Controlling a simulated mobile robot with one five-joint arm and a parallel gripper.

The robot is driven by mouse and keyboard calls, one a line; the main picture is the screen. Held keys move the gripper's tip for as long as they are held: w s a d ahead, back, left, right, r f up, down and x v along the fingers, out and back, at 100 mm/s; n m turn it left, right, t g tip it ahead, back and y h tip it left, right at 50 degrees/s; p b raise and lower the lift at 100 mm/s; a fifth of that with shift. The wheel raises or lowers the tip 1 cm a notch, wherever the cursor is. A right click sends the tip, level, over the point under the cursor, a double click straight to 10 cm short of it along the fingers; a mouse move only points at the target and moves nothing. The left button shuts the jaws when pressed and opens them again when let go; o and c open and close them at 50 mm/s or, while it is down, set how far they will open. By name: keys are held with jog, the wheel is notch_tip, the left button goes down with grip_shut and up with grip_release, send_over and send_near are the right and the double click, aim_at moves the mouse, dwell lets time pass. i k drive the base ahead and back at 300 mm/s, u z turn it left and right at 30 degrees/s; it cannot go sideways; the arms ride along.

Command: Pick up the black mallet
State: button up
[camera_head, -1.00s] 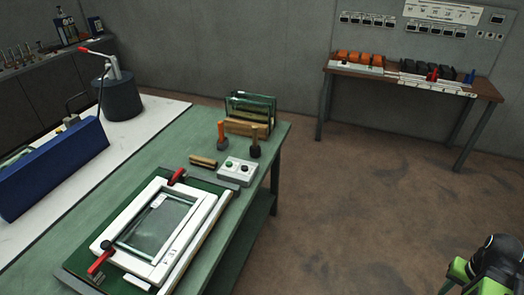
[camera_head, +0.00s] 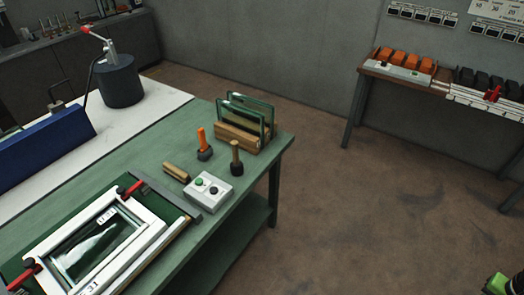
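The black mallet (camera_head: 236,167) stands head down on the green-topped workbench (camera_head: 200,238), its wooden handle pointing up. It is near the bench's right edge, behind a white button box. Another mallet (camera_head: 204,148) with an orange handle and a dark head stands just left of it, a little apart. My gripper's fingers are not in view. Only a small green and black part, which may belong to my arm, shows at the bottom right corner.
A wooden rack (camera_head: 238,137) with glass panes stands behind the mallets. A white frame (camera_head: 105,240) with red clamps fills the near bench. Floor right of the bench is clear.

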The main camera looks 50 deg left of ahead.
aim_at(237, 169)
jog(key=u, duration=0.05)
jog(key=i, duration=1.6)
jog(key=u, duration=2)
jog(key=k, duration=0.2)
jog(key=u, duration=1.9)
jog(key=i, duration=1)
jog(key=u, duration=0.3)
